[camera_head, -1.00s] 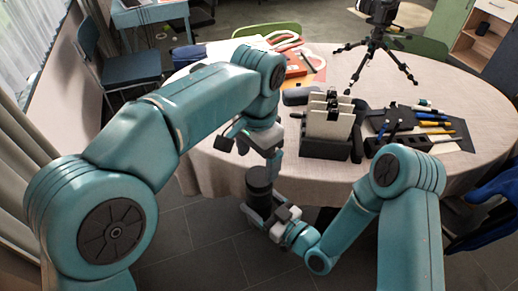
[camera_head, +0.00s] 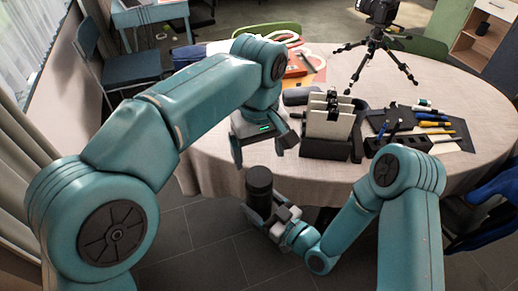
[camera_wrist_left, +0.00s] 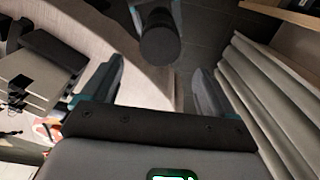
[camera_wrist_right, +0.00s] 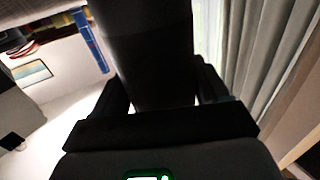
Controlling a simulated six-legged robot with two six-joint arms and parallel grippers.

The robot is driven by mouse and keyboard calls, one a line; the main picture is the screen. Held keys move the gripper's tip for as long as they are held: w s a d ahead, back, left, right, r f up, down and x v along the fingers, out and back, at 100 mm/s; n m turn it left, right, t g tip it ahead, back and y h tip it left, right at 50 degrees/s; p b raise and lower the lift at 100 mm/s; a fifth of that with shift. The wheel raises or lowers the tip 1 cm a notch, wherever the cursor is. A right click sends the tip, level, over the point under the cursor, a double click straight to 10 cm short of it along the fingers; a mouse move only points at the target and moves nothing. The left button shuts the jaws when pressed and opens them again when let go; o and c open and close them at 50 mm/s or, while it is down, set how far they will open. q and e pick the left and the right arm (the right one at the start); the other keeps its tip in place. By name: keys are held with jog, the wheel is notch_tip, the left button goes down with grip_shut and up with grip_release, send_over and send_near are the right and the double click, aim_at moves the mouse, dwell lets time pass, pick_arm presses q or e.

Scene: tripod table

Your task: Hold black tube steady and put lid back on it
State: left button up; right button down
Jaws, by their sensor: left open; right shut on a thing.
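The black tube (camera_head: 260,183) stands roughly upright in front of the table's near edge, over the floor. My right gripper (camera_head: 266,214) is shut on its lower part. The tube fills the upper middle of the right wrist view (camera_wrist_right: 145,50), between the fingers. My left gripper (camera_head: 263,148) is open and empty, above the tube and apart from it. In the left wrist view the tube's round dark end (camera_wrist_left: 159,46) lies ahead of the open fingers. I see no separate lid; I cannot tell whether the dark top is the lid.
The round table (camera_head: 225,165) has a light cloth. A black stand with pale upright plates (camera_head: 328,122) is near its front edge. Pens and tools (camera_head: 435,125) lie to the right. A camera tripod (camera_head: 375,50) stands at the back.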

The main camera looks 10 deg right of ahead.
aim_at(259, 176)
pick_arm(q)
jog(key=shift+f, duration=4)
jog(key=c, duration=1.1)
jog(key=m, duration=0.7)
jog(key=shift+m, duration=0.3)
jog(key=m, duration=0.7)
jog(key=o, duration=1.3)
jog(key=shift+c, duration=0.2)
notch_tip(259, 176, up, 12)
